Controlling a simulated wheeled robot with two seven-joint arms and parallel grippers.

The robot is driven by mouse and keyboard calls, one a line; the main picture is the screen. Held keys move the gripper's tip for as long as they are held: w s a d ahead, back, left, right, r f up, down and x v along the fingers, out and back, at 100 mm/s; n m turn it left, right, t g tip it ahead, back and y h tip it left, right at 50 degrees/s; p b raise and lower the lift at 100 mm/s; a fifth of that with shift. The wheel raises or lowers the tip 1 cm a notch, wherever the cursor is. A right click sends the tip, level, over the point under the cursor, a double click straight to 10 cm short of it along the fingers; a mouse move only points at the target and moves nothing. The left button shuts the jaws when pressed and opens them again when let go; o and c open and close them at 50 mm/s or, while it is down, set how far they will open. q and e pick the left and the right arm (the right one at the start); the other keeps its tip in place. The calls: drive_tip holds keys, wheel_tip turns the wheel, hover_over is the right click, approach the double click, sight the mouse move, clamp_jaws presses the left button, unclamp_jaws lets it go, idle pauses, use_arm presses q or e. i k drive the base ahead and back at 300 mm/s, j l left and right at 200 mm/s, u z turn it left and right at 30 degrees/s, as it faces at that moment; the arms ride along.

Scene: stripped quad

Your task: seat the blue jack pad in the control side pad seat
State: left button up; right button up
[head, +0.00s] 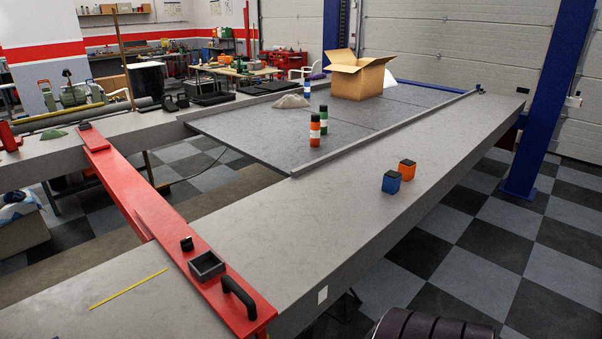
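The blue jack pad (392,184) is a small blue block with a black top. It stands upright on the grey lift runway (335,222), right of the middle of the head view. A square, open black holder (207,266) sits on the near part of the red crossbeam (150,208); it looks empty. It looks like a pad seat, but I see no label that marks it as the control side one. Neither of my grippers is in view.
An orange block (407,169) with a black top stands close behind the blue pad. A black handle (239,297) and a small black part (187,243) flank the holder. A yellow strip (128,289) lies at left. Bottles (315,130) and a cardboard box (357,77) stand farther back.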

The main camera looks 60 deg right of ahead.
sight(243, 311)
drive_tip(key=z, duration=2.45)
drive_tip(key=u, duration=1.65)
drive_tip(key=z, duration=1.65)
drive_tip(key=i+l+u, duration=0.1)
drive_tip(key=u, duration=0.3)
drive_tip(key=i+l+u, duration=0.1)
drive_tip(key=u, duration=0.3)
drive_tip(key=i+l+u, duration=0.1)
drive_tip(key=l+u, duration=0.15)
drive_tip(key=u, duration=0.15)
